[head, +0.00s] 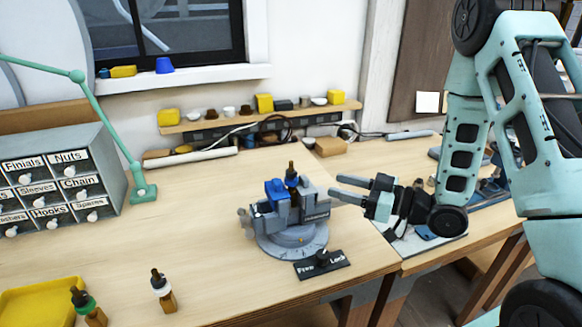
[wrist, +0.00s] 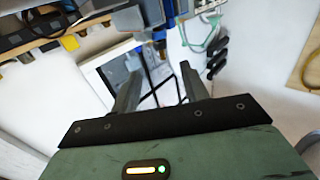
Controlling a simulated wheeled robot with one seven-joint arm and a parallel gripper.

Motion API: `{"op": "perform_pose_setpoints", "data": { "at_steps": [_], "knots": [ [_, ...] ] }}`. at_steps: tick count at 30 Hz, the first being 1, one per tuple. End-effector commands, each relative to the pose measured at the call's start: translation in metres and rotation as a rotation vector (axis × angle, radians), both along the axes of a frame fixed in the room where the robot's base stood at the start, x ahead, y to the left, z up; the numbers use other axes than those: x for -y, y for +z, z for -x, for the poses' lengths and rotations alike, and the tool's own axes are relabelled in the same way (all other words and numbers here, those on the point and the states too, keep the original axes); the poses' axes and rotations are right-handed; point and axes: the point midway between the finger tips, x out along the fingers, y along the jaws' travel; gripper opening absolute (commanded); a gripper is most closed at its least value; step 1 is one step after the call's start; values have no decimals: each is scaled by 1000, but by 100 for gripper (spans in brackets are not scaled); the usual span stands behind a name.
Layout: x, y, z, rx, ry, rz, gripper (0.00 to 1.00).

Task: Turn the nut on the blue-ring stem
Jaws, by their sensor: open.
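A grey vise (head: 290,232) on a round turntable base stands mid-bench in the head view, with a bright blue block (head: 277,190) on top. A dark-topped stem (head: 292,176) stands upright in it beside the blue block; its ring and nut are too small to make out. My gripper (head: 347,189) is open and empty, just right of the vise and pointing left at it. In the wrist view the open fingers (wrist: 160,72) show, with a brass-coloured tip (wrist: 162,52) and a blue part (wrist: 169,12) beyond them. No contact is visible.
A black Free/Lock plate (head: 322,265) lies at the turntable's front. A green-ringed stem (head: 86,306) and a white-ringed stem (head: 162,290) stand front left, near a yellow tray (head: 38,296). Labelled drawers (head: 60,180) and a green lamp arm (head: 105,125) stand at left.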

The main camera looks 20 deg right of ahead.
Motion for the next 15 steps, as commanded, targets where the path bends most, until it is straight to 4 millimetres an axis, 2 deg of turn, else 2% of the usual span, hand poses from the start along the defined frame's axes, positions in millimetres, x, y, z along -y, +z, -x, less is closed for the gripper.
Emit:
{"op": "perform_pose_setpoints", "data": {
  "at_steps": [1, 6, 15],
  "knots": [
    [-10, 4, -8, 0, 7, -1, 45],
    [-35, 4, -33, -1, 5, -1, 45],
    [-75, 4, -74, -1, 3, 0, 45]
  ]
}}
